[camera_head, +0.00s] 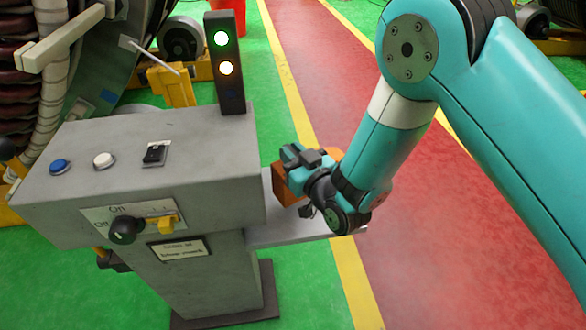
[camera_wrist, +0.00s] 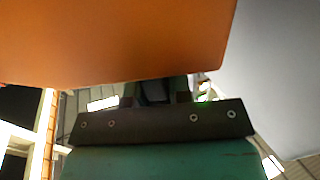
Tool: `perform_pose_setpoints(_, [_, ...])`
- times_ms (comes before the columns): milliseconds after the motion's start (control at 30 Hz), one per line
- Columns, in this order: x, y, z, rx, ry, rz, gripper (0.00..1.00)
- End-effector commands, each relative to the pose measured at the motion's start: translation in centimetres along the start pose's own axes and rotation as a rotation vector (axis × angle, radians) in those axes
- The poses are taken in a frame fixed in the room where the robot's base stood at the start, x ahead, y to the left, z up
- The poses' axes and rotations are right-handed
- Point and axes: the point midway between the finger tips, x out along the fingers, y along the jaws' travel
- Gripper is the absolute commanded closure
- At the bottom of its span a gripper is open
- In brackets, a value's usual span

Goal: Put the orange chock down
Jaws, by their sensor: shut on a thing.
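The orange chock (camera_head: 287,186) shows in the head view just right of the grey control box, partly hidden behind my gripper. My gripper (camera_head: 296,170) is shut on it. The chock is over or at the grey side shelf (camera_head: 290,232); I cannot tell whether it touches the shelf. In the wrist view the orange chock (camera_wrist: 120,40) fills the top left, with the dark gripper bracket (camera_wrist: 155,122) below it. The fingertips are mostly hidden there.
The control box (camera_head: 180,150) carries a blue button (camera_head: 60,166), a white button (camera_head: 104,160), a switch, a dark knob (camera_head: 124,230) and a lit signal tower (camera_head: 225,65). A yellow floor line and red walkway (camera_head: 420,260) lie to the right.

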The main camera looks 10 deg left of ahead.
Motion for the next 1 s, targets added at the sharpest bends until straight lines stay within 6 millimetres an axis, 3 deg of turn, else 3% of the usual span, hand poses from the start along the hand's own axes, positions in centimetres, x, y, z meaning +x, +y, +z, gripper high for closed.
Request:
perform_pose_setpoints(267, [0.0, 0.0, 3.4, -0.002, 0.0, 0.0, 1.0])
perform_pose_setpoints(667, [0.0, 0.0, 4.0, -0.001, 0.003, 0.0, 1.0])
perform_pose_setpoints(700, [0.0, 0.0, 4.0, 0.0, 0.0, 0.0, 0.74])
perform_pose_setpoints(800, [0.0, 0.0, 4.0, 0.0, -0.001, 0.0, 0.55])
perform_pose_setpoints(1000, [0.0, 0.0, 4.0, 0.0, -0.001, 0.0, 0.55])
